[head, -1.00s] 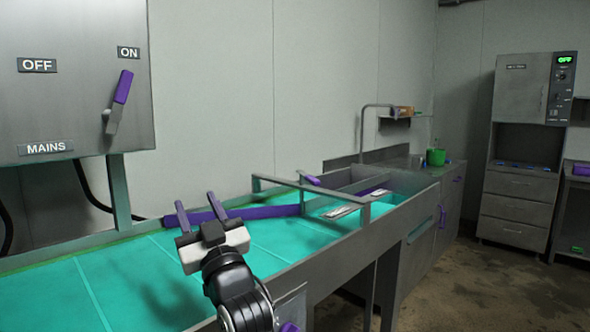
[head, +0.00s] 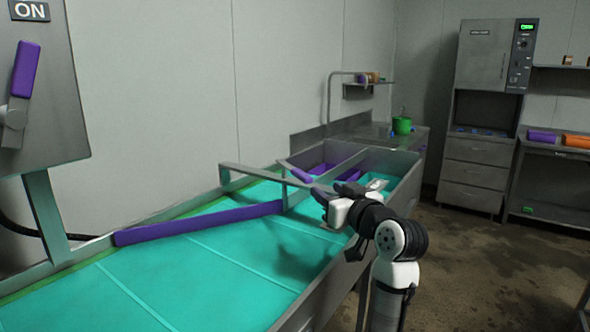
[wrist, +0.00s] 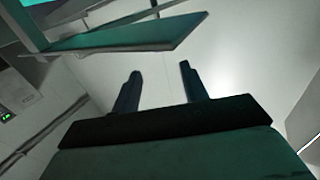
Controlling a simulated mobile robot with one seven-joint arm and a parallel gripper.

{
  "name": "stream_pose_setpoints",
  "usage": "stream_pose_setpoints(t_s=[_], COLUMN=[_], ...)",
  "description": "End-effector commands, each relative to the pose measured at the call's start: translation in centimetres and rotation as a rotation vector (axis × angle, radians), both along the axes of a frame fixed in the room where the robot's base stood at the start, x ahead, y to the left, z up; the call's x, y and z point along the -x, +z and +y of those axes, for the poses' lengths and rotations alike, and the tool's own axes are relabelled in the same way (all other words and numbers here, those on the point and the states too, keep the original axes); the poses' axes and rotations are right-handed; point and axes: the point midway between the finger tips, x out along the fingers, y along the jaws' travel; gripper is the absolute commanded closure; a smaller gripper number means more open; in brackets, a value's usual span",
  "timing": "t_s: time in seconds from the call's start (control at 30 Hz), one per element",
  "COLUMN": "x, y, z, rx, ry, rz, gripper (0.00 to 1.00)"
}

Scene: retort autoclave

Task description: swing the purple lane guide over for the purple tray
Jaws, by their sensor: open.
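The purple lane guide (head: 200,223) is a long bar lying slantwise across the teal belt (head: 215,258), from the left rail to near the grey crossbar frame. A short purple piece (head: 301,174) shows by the crossbar; I cannot tell what it belongs to. Beyond the frame, a purple tray-like shape (head: 322,169) lies in the left lane, partly hidden by the frame. My gripper (head: 315,190) is open and empty near the crossbar's right end, apart from the long bar. In the wrist view its two fingers (wrist: 159,70) stand apart with nothing between them.
The grey crossbar frame (head: 262,175) stands over the belt close to my gripper. A lane divider and side walls lie beyond it. A lever box (head: 50,100) stands at the left. A green pot (head: 402,125) is on the far counter. Floor at the right is clear.

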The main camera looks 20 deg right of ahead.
Motion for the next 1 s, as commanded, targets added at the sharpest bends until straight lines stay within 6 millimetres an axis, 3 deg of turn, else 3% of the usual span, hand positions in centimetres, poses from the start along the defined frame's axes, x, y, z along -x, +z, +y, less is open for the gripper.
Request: stream_pose_setpoints(t_s=[0.4, 0.6, 0.8, 1.0], x=[-8.3, -11.5, -12.9, -13.0], y=[0.4, 0.3, 0.1, 0.0], z=[1.4, 1.7, 2.0, 2.0], rx=[-0.001, -0.001, 0.001, 0.001], ry=[0.003, 0.002, 0.002, 0.001], rz=[0.003, 0.001, 0.000, -0.001], gripper=[0.56, 0.56, 0.56, 0.56])
